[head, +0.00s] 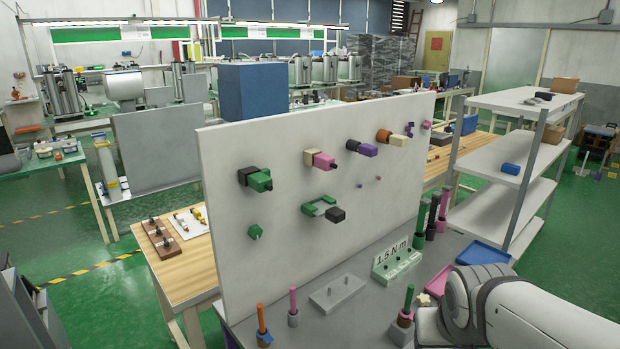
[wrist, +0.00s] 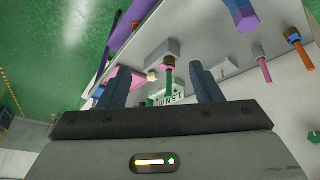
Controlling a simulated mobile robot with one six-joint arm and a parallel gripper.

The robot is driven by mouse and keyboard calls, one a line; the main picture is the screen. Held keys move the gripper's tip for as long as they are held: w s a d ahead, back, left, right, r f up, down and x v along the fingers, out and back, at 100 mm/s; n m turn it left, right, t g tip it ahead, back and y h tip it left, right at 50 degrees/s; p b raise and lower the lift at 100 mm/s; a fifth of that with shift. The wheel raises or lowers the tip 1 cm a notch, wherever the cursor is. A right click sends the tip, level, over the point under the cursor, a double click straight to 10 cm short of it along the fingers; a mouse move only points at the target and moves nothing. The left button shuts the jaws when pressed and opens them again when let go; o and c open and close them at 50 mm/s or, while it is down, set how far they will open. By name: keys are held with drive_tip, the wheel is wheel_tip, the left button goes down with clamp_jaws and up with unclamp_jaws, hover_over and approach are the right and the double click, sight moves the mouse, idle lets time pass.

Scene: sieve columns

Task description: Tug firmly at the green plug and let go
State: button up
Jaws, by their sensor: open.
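A green plug (head: 261,181) sits in a black socket on the upright white board, at the upper left of its face in the head view. A green bracket-like piece (head: 318,207) with a dark block is mounted lower on the board, and a small green knob (head: 255,232) is below left. My gripper (wrist: 155,72) is open and empty in the wrist view, its two dark fingers spread apart. It points over the bench, away from the board's plugs. I cannot make out the green plug in the wrist view. The head view does not show my gripper, only my white arm.
The board (head: 300,120) also carries pink, purple and cream plugs. On the grey bench (head: 350,275) stand upright coloured rods, a grey block (head: 338,292), a "1.5 N m" stand (head: 397,258) and a blue tray (head: 483,255). A shelf rack (head: 500,150) stands at right.

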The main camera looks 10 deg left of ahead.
drive_tip(key=w+a+r+n+t+y+p, duration=0.1)
drive_tip(key=w+a+r+t+p, duration=0.15)
drive_tip(key=w+r, duration=0.2)
drive_tip(key=w+a+r+n+t+p, duration=0.1)
drive_tip(key=w+a+r, duration=0.2)
drive_tip(key=w, duration=0.3)
drive_tip(key=n+t+y+p, duration=0.2)
drive_tip(key=n+y+p, duration=0.4)
drive_tip(key=y, duration=0.5)
approach(266, 182)
drive_tip(key=shift+n+g, duration=0.25)
drive_tip(key=shift+n, duration=0.35)
drive_tip(key=x, duration=0.4)
drive_tip(key=shift+w+d+b, duration=0.15)
drive_tip(key=shift+w+b, duration=0.05)
drive_tip(key=shift+b, duration=0.1)
drive_tip(key=shift+w+a+y, duration=0.15)
drive_tip(key=shift+a+y, duration=0.15)
drive_tip(key=shift+a, duration=0.05)
drive_tip(key=p+x, duration=0.1)
drive_tip(key=x, duration=0.6)
drive_tip(key=shift+p, duration=0.3)
drive_tip(key=shift+d, duration=0.1)
drive_tip(key=shift+c, duration=0.6)
drive_tip(key=c, duration=1.1)
